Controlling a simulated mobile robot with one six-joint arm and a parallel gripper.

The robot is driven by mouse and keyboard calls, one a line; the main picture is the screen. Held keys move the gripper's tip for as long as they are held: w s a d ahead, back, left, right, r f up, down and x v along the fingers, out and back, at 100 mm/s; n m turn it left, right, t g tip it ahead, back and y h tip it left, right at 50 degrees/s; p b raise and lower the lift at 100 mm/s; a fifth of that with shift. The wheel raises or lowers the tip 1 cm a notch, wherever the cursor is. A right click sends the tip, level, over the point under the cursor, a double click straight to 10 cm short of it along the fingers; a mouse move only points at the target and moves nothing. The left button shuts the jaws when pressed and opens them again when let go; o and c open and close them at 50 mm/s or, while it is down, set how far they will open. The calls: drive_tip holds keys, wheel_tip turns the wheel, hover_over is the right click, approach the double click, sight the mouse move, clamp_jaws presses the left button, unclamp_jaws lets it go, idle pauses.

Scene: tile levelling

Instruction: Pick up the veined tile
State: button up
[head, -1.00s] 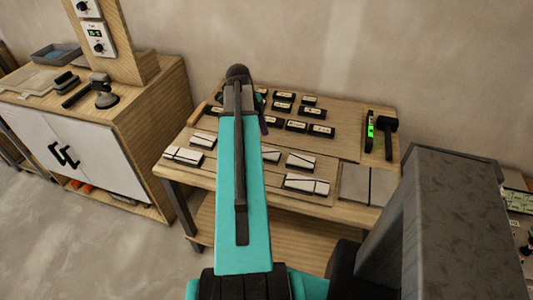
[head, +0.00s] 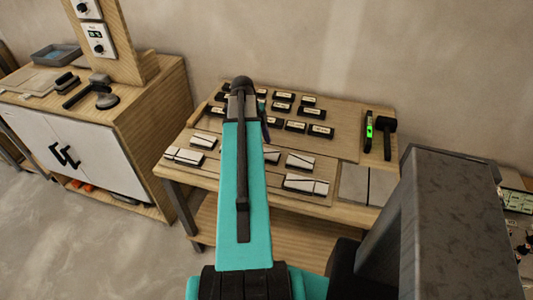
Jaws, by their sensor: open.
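Several small pale tiles with dark lines across them lie in the front part of the wooden table: one at front right (head: 306,184), one behind it (head: 300,161), one at front left (head: 183,155) and one behind that (head: 204,141). Another pale tile (head: 271,155) is partly hidden by my arm. I cannot tell which one is the veined tile, or whether the dark lines are veins or gaps. My arm reaches out over the middle of the table and hides part of it. My gripper is hidden behind the arm's far end.
Several dark blocks with pale labels (head: 320,131) stand at the table's back. A black mallet (head: 387,137) and a level with a green display (head: 369,131) lie at back right. Two larger grey tiles (head: 354,184) lie at front right. A wooden cabinet (head: 150,130) stands to the left.

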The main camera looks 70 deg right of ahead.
sight(266, 155)
drive_tip(key=shift+p+x, duration=0.35)
drive_tip(key=shift+x, duration=1.1)
drive_tip(key=c, duration=1.2)
